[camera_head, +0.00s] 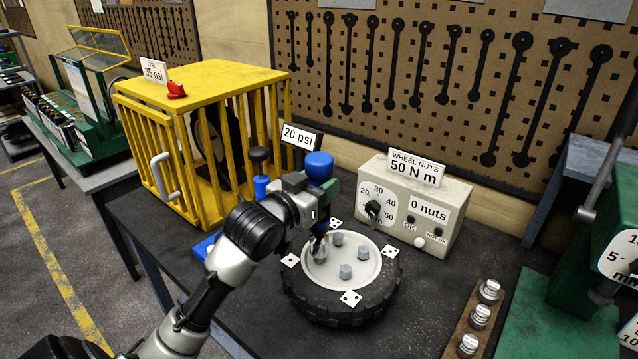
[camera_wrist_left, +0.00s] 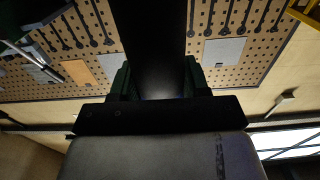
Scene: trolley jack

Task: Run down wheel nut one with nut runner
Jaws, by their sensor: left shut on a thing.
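My left gripper (camera_head: 312,197) is shut on the nut runner, whose blue top (camera_head: 319,164) stands above the jaws. In the left wrist view the runner shows as a dark cylinder (camera_wrist_left: 155,50) between the fingers (camera_wrist_left: 157,85). In the head view the runner hangs roughly upright over the left part of the wheel. The wheel (camera_head: 340,309) lies flat with a black tyre and pale hub. Its nuts (camera_head: 345,271) stand on the hub; one nut (camera_head: 319,253) is right under the runner's lower end. I cannot tell whether they touch. My right gripper is out of view.
White pip cards (camera_head: 350,298) lie around the tyre. A grey control box (camera_head: 440,205) reads "50 N m" and "0 nuts"; its dial is behind the wheel. A yellow cage (camera_head: 215,80) stands at left. Metal pieces on a wooden strip (camera_head: 466,330) and green equipment (camera_head: 560,310) are at right.

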